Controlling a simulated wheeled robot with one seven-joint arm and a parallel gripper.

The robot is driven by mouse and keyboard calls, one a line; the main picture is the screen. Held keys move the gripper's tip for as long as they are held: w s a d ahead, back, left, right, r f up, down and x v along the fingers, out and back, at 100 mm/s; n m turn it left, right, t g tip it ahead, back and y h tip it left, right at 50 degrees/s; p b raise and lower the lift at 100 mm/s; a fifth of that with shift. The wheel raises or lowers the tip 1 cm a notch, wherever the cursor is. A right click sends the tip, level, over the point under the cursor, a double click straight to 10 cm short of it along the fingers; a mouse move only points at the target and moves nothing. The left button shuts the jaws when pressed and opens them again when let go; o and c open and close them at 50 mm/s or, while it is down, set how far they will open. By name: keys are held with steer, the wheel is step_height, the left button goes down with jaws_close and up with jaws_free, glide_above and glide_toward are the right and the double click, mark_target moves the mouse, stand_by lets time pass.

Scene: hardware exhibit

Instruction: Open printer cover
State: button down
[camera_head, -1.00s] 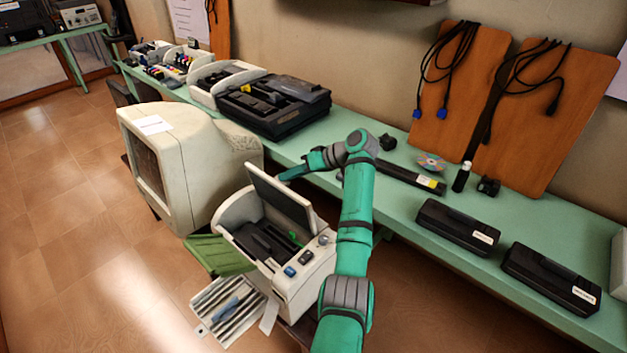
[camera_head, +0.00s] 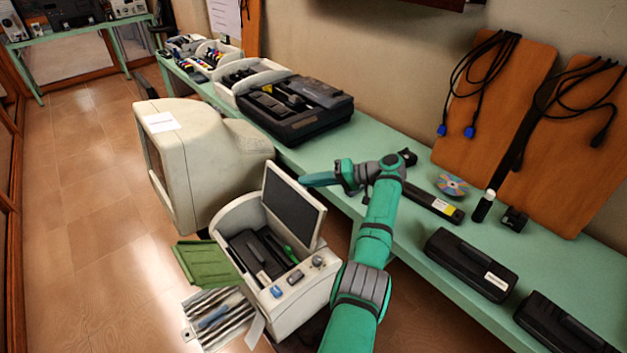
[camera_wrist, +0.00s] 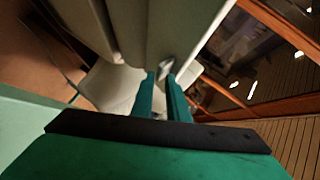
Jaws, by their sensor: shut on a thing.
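The white printer (camera_head: 300,318) stands low in front of the bench, with its dark interior exposed. Its cover (camera_head: 294,204) stands raised and nearly upright along the printer's right side, its dark grey inner face with a pale border turned to the left. My gripper (camera_head: 304,181) is at the cover's upper right edge and shut on it. In the wrist view, the two green fingers (camera_wrist: 163,77) are close together at a pale edge; the exact contact is hard to make out.
A CRT monitor (camera_head: 212,163) stands just left of the printer. The green bench (camera_head: 385,222) behind holds a large black device (camera_head: 297,110) and black cartridges (camera_head: 470,263).

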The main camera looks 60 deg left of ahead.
steer(key=shift+s+f+h, duration=0.15)
steer(key=shift+s+f, duration=0.2)
steer(key=shift+f, duration=0.4)
steer(key=shift+s+f+h, duration=0.15)
steer(key=shift+s+f, duration=0.15)
steer(key=shift+f, duration=0.4)
steer(key=c, duration=1.7)
jaws_free()
steer(key=v, duration=1.1)
steer(key=shift+w+r, duration=0.25)
steer(key=shift+r, duration=0.25)
steer(key=shift+c, duration=0.8)
